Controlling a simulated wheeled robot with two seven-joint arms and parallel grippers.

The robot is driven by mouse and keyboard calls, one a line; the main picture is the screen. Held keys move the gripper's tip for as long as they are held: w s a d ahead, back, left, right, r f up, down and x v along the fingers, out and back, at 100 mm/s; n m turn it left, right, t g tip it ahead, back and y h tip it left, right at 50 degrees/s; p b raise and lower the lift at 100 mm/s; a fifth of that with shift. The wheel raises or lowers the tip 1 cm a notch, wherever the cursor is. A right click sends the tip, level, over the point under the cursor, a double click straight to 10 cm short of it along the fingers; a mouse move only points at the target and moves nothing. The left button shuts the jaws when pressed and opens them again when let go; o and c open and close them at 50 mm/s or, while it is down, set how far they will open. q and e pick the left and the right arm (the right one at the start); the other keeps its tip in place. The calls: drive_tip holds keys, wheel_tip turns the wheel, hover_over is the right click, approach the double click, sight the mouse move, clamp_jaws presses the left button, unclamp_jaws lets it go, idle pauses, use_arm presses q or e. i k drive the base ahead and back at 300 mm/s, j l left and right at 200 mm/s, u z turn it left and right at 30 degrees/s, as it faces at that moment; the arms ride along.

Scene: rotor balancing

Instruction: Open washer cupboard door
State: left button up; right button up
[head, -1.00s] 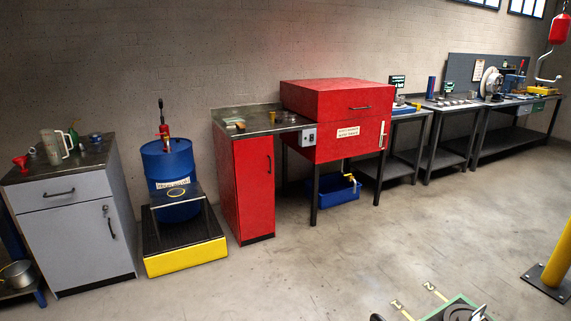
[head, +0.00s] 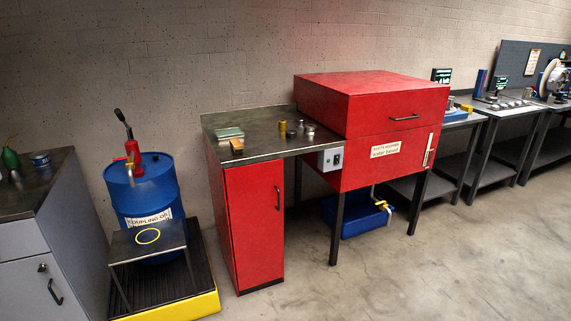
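The washer is a red cabinet (head: 375,158) on dark legs, with a red lid on top and a white label on its front. A red cupboard (head: 252,222) stands at its left under a metal worktop. Its narrow front door is shut, with a dark vertical handle (head: 277,199) near the right edge. Neither of my grippers shows in the head view.
A blue drum (head: 143,194) with a red pump stands left of the cupboard on a yellow-edged platform (head: 203,304). A grey cabinet (head: 75,240) is at far left. A blue bin (head: 357,217) sits under the washer. The floor (head: 400,285) in front is clear.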

sight(255, 191)
drive_tip(key=i, duration=1.15)
